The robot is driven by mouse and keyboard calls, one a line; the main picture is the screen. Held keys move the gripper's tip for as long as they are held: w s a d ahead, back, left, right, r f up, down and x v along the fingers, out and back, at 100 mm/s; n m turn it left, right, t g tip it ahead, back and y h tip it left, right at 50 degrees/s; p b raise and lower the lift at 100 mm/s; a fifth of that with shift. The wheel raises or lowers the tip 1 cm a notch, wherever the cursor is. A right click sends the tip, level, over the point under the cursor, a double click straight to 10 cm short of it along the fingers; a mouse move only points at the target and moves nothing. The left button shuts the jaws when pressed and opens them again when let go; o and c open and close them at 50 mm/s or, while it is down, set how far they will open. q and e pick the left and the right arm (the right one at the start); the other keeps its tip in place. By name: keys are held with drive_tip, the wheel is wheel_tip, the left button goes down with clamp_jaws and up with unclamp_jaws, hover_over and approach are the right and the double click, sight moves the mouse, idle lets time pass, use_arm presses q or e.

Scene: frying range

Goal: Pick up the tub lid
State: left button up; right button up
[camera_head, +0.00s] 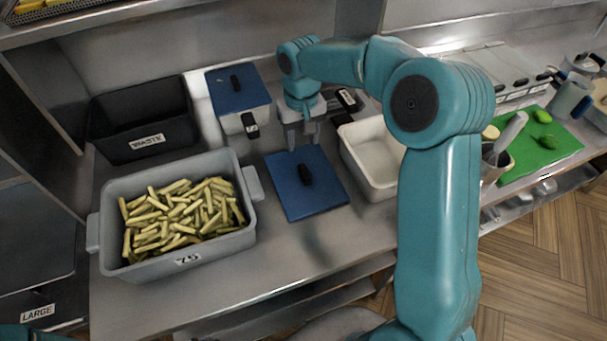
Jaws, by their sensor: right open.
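A flat blue lid (279,191) with a black knob (305,174) lies on the steel counter, between the grey bin and an open white tub (356,168). A second blue lid (225,80) with a black knob sits on a closed tub (232,122) behind. My right gripper (303,147) points down near the far edge of the loose lid, above and behind its knob. Its fingers are apart with nothing visible between them. My left gripper is out of view.
A grey bin (178,265) of cut potato sticks stands at the left, with a black waste bin (140,127) behind it. At the right are a green board (560,150) with green vegetables and a metal container (490,172). The counter's front strip is clear.

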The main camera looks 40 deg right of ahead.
sight(303, 167)
drive_tip(key=f, duration=0.3)
drive_tip(key=shift+a, duration=0.2)
drive_tip(key=shift+s+d+f+p, duration=0.1)
drive_tip(key=shift+s+f+p, duration=0.2)
drive_tip(key=shift+f, duration=0.2)
wheel_tip(303, 167, down, 4)
drive_tip(key=shift+p, duration=0.7)
drive_tip(key=shift+f, duration=0.55)
clamp_jaws()
